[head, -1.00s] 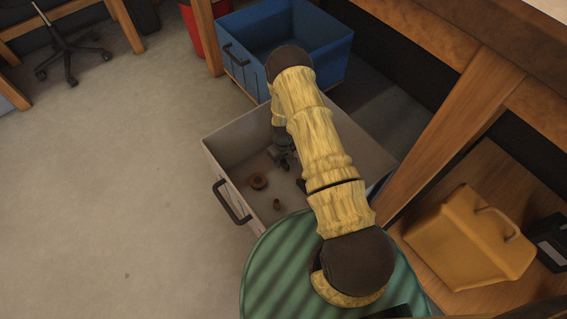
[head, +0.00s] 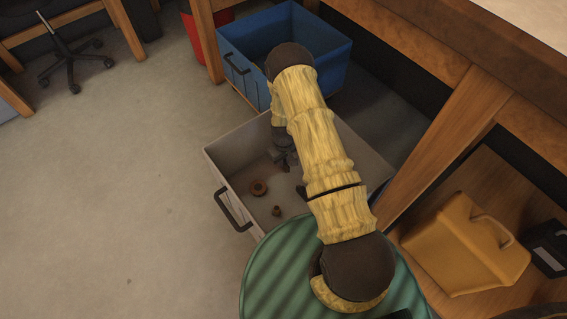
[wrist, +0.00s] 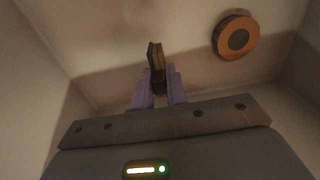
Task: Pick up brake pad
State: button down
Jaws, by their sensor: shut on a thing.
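The brake pad (wrist: 156,56) shows in the wrist view as a narrow upright piece, dark on one side and brown on the other. My gripper (wrist: 159,82) has its two purple fingers closed on the lower part of it, and the upper part sticks out beyond the fingertips. In the head view my gripper (head: 285,157) is inside the grey bin (head: 228,176), below the forearm. The pad is too small and dark to make out clearly there, and the arm hides the right part of the bin.
A round brown ring-shaped part (head: 258,187) lies on the bin floor; it also shows in the wrist view (wrist: 236,37). A small brown part (head: 276,211) lies near it. A blue bin (head: 325,70) stands behind. A wooden table leg (head: 440,145) rises at right.

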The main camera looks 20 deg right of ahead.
notch_tip(320, 180, up, 6)
jog(key=shift+f+p, duration=0.2)
jog(key=shift+p, duration=0.75)
jog(key=shift+r, duration=0.2)
notch_tip(320, 180, up, 24)
jog(key=s+m+p, duration=0.1)
jog(key=m+p, duration=0.3)
jog(key=p, duration=0.1)
jog(key=shift+s, duration=0.25)
